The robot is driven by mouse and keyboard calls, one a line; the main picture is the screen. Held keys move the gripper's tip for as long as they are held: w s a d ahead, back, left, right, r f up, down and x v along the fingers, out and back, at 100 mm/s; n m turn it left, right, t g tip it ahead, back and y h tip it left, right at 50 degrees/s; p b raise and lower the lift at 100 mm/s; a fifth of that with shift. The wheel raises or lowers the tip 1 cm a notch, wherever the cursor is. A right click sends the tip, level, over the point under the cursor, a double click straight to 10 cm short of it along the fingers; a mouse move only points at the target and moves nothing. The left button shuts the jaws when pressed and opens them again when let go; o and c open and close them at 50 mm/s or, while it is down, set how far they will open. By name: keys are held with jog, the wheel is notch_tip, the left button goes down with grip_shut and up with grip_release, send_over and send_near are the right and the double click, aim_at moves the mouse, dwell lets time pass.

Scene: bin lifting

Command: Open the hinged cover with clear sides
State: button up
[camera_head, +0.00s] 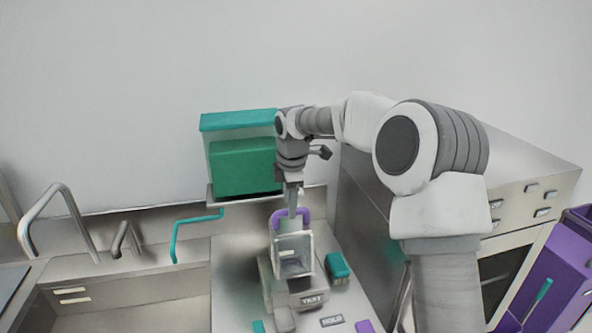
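A small box-like cover (293,262) with pale frame edges and see-through sides stands on a grey device (309,299) marked "TEST" on the counter. A purple arched handle (305,215) rises at its back. My gripper (292,208) points down, its fingertips at the purple handle and above the cover. The fingers overlap the handle in the picture; whether they touch it is unclear. Their gap is too small to make out. I cannot tell whether the cover is raised.
A teal-lidded box (238,120) with green inside stands on a ledge behind. A teal block (338,268) lies right of the device. A sink (130,300) and taps are left. A "HOLD" label (332,321) is in front.

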aim_at(292, 227)
jog(key=s+f+b, duration=0.2)
jog(key=s+b, duration=0.1)
jog(key=shift+d, duration=0.3)
jog(key=s+r+p, duration=0.1)
jog(key=s+r, duration=0.2)
jog(key=r, duration=1.4)
jog(key=shift+d+r, duration=0.3)
jog(key=shift+r, duration=0.05)
jog(key=shift+s, duration=0.1)
